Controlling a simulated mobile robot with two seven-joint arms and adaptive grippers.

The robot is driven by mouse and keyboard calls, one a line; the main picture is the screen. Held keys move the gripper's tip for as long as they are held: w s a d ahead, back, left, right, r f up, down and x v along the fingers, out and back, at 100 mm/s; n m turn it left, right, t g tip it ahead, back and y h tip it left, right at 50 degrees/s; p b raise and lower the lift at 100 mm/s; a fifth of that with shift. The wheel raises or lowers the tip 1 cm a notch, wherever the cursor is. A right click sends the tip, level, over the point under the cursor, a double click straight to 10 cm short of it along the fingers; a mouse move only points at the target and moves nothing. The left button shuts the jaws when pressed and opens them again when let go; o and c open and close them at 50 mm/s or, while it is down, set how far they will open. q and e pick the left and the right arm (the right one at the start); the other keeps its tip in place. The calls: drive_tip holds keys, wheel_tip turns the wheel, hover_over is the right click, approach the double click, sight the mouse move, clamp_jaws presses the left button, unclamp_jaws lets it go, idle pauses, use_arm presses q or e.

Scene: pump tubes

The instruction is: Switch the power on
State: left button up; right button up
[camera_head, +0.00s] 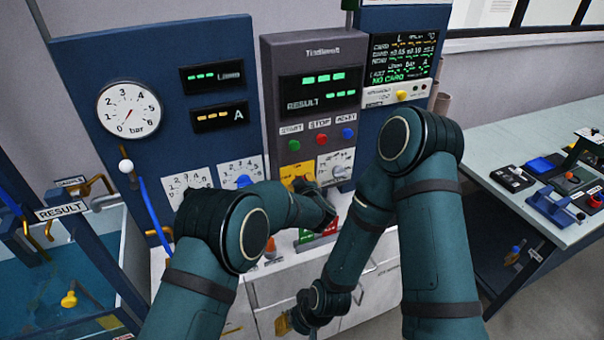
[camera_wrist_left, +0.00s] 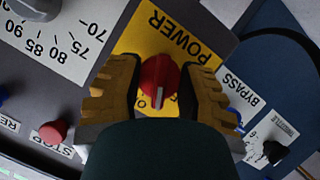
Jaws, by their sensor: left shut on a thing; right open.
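The red power knob (camera_wrist_left: 160,76) sits on a yellow plate (camera_wrist_left: 150,35) marked POWER in the left wrist view. Its pale pointer line is toward the bottom of that view; lettering beside it is partly hidden. My left gripper (camera_wrist_left: 158,92) has its two tan fingers on either side of the knob and is shut on it. In the head view the yellow plate (camera_head: 297,170) shows just beyond my left wrist, which hides much of the knob. My right gripper (camera_head: 292,322) is open, low in front of the white cabinet, away from the knob.
Green, red and blue buttons (camera_head: 321,138) sit above the plate, below the RESULT display (camera_head: 320,87). A side table (camera_head: 490,155) with fixtures stands at right.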

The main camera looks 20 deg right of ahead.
sight(297, 154)
use_arm(q)
drive_tip(key=shift+r+m+y+p, duration=0.25)
drive_tip(key=shift+m+y+p, duration=0.35)
drive_tip(key=shift+m+p, duration=0.45)
drive_tip(key=shift+f+m+y+p, duration=0.15)
drive_tip(key=shift+m+y+p, duration=0.45)
drive_tip(key=shift+m+p, duration=0.05)
use_arm(e)
drive_tip(key=shift+d+r, duration=0.1)
drive_tip(key=shift+r, duration=2.2)
use_arm(q)
drive_tip(key=o, duration=1.2)
drive_tip(key=shift+w+f, duration=0.1)
drive_tip(key=shift+f, duration=0.05)
wheel_tip(297, 154, up, 10)
drive_tip(key=shift+r, duration=0.1)
